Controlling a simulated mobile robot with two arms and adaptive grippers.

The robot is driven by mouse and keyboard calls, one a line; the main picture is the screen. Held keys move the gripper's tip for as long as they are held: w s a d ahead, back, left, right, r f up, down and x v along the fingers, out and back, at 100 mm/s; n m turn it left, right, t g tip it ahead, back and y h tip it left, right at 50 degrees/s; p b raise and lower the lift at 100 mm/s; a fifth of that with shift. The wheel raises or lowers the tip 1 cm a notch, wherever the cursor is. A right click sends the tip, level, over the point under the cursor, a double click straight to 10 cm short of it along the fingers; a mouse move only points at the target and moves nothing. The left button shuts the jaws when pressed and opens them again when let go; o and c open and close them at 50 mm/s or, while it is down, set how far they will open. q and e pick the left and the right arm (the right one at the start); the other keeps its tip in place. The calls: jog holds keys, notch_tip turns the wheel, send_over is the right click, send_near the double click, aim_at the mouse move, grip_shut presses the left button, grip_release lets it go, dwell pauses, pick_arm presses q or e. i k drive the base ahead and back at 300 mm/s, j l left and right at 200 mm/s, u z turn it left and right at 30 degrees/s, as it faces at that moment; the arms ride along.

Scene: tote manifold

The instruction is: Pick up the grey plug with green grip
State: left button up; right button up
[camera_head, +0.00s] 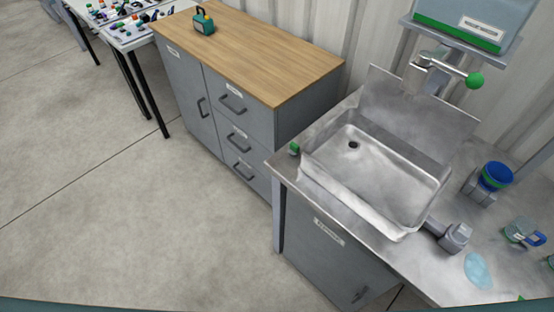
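A small object with a green top and a grey lower part (294,149), which looks like the grey plug with green grip, stands on the left front corner of the steel sink counter (289,167). It is just outside the left rim of the sink basin (378,181). It is small in the picture and its fine shape cannot be made out. Neither of my grippers is in view.
A tap with a green knob (474,80) is above the basin. A blue cup (495,176), a grey fitting (455,236) and a clear jug (521,231) stand on the right. A wood-topped cabinet (265,53) is left. Floor in front is clear.

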aim_at(293, 149)
jog(key=i+l, duration=0.25)
jog(key=j+z, duration=0.7)
jog(key=j, duration=0.15)
jog(key=k+j+z, duration=0.15)
jog(key=j+z, duration=0.2)
jog(key=k+j+z, duration=0.15)
jog(key=j+z, duration=0.2)
